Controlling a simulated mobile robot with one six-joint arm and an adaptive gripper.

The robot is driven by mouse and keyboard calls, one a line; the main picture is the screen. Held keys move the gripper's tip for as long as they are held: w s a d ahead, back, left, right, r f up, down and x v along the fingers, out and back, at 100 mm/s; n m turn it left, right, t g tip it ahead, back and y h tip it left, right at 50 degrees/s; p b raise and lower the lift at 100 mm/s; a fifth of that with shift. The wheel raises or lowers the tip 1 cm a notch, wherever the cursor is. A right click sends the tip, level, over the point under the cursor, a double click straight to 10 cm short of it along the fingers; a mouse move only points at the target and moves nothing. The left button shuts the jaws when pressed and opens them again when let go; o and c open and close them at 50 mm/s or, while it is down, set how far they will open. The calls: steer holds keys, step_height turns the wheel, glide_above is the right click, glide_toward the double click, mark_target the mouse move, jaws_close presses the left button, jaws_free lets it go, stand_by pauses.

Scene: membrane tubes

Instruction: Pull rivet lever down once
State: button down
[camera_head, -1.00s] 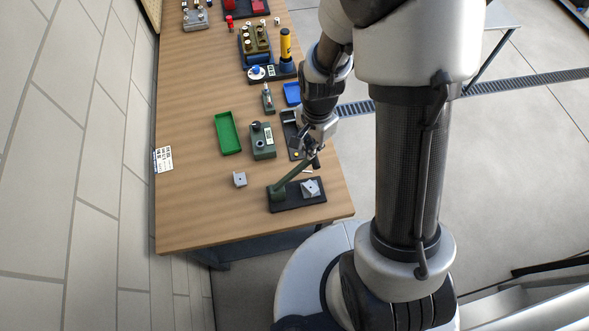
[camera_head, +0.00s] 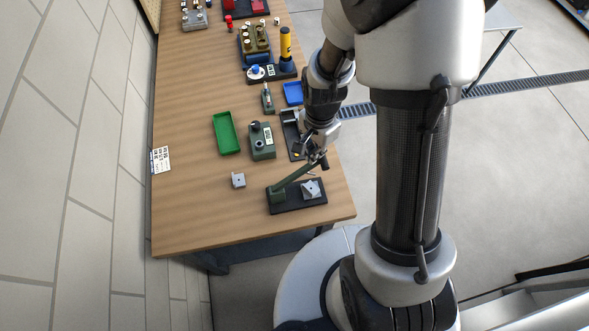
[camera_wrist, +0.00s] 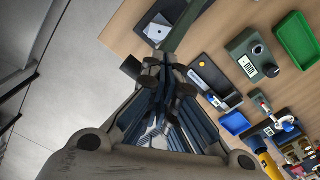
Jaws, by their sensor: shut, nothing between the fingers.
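The rivet press stands near the front end of the table, with a dark base plate (camera_head: 286,208), a green post (camera_head: 277,195) and a green lever (camera_head: 294,177). The lever slants up to the right from the post. A grey metal block (camera_head: 311,189) sits on the plate under it. My gripper (camera_head: 318,155) is shut and empty, at the lever's raised outer end. In the wrist view my gripper (camera_wrist: 160,65) is over the lever, and a dark handle end (camera_wrist: 130,67) sticks out beside the fingers. Whether they touch is hard to tell.
A loose grey block (camera_head: 238,180) lies left of the press. Behind stand a green device (camera_head: 262,141), a green tray (camera_head: 226,133), a blue tray (camera_head: 293,93) and a yellow cylinder (camera_head: 285,44). The table's front left is clear.

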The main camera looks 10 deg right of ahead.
steer(key=shift+d+f+b, duration=0.45)
steer(key=shift+d+f, duration=0.2)
steer(key=shift+d, duration=0.15)
steer(key=shift+f, duration=0.1)
steer(key=shift+d+f+b, duration=0.85)
steer(key=shift+d+f, duration=0.05)
steer(key=shift+f, duration=0.1)
steer(key=shift+d+f+b, duration=0.8)
steer(key=shift+f+b, duration=0.15)
steer(key=shift+f, duration=0.05)
